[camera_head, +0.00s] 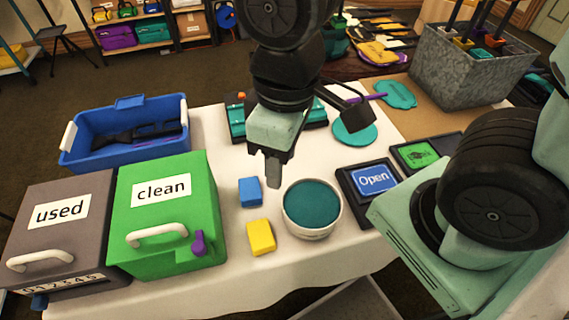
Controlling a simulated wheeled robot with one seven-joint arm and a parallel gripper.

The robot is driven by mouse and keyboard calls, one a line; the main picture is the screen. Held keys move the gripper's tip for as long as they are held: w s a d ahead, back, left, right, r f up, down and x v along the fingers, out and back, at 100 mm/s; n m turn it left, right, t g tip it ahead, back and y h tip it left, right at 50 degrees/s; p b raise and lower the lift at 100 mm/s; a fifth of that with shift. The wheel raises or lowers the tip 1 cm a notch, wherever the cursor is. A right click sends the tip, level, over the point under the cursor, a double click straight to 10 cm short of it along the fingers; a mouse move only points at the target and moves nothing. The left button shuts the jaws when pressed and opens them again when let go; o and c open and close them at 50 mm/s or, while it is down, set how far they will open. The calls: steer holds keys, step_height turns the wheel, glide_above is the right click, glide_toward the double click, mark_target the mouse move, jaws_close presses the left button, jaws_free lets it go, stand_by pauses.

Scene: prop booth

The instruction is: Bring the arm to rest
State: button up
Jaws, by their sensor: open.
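My gripper (274,168) hangs from my arm over the middle of the white-covered table (275,263), pointing down. Its fingers are seen nearly edge-on, and nothing shows between them. It is above and behind a blue block (250,191) and a round white tub with a teal top surface (312,205). A yellow block (261,237) lies nearer the front. I cannot tell how high the fingertips are above the cloth.
A grey "used" box (60,230) and green "clean" box (165,215) stand left, with a blue bin (85,155) behind. An "Open" sign (371,179) and teal disc (355,132) lie right of my gripper. A grey planter (455,75) stands back right.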

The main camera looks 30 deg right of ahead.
steer(key=shift+s+a+m, duration=0.15)
steer(key=shift+s+a, duration=0.05)
steer(key=shift+s, duration=0.35)
steer(key=shift+s+a+m, duration=0.15)
steer(key=shift+s+a, duration=0.05)
steer(key=shift+s, duration=0.35)
step_height(320, 180, up, 3)
steer(key=p, duration=0.2)
steer(key=shift+p, duration=0.4)
